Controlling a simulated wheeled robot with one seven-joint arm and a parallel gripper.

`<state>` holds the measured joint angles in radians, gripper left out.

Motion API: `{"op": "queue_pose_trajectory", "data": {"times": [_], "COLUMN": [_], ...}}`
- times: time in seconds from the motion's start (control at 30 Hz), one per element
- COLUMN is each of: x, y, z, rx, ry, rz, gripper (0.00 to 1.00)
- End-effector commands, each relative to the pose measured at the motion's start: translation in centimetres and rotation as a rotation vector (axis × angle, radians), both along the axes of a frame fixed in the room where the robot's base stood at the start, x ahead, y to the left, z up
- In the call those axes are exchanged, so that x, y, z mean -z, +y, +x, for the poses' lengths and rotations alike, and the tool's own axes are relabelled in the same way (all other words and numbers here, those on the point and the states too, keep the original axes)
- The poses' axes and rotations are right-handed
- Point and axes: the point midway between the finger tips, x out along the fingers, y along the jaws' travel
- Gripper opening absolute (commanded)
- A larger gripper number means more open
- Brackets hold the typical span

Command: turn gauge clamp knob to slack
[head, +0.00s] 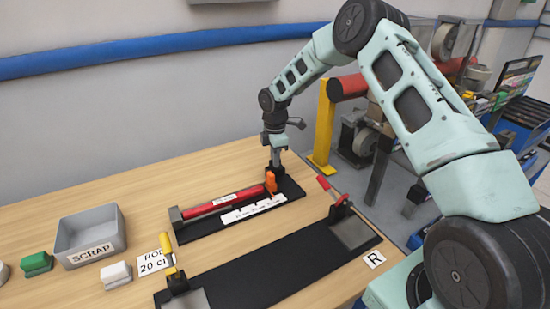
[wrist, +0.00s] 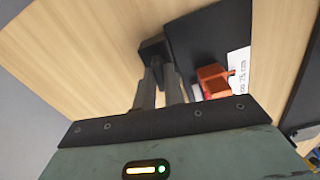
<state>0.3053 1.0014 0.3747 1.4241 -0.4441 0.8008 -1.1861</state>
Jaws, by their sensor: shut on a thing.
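The gauge is a black base plate (head: 290,189) at the back of the table, bearing a red rod (head: 215,204) and a white printed scale (head: 253,207). An orange block (head: 270,182) stands at the rod's right end; it also shows in the wrist view (wrist: 213,80). My gripper (head: 276,166) points down at the far right end of the gauge, behind the orange block. In the wrist view its fingers (wrist: 159,78) are shut on a dark knob (wrist: 154,48) at the plate's edge. The fingers partly hide the knob, and its turn angle cannot be told.
A grey SCRAP bin (head: 90,233) and green (head: 37,264) and white (head: 116,273) blocks are left. Bare table lies behind the gauge.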

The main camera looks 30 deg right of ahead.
Motion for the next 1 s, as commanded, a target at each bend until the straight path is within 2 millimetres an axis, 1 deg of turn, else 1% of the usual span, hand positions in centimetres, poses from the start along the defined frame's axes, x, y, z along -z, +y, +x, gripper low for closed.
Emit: {"op": "queue_pose_trajectory", "data": {"times": [0.33,0.37,0.4,0.43,0.77,0.87,0.97,1.0], "x": [-0.2,-0.2,-0.2,-0.2,-0.3,-1.0,-2.6,-3.4], "y": [0.0,0.0,0.0,0.0,0.0,-0.1,-0.1,-0.1], "z": [0.2,0.2,0.2,0.2,0.1,0.1,0.1,0.1], "rx": [-0.002,-0.001,-0.001,-0.001,-0.001,-0.001,0.0,-0.001], "ry": [-0.005,-0.005,-0.005,-0.005,-0.003,-0.005,-0.006,-0.006], "rz": [0.0,0.0,0.0,0.0,0.0,-0.001,0.0,-0.001], "gripper": [0.0,0.14,0.25,0.33,0.33,0.33,0.33,0.33]}}
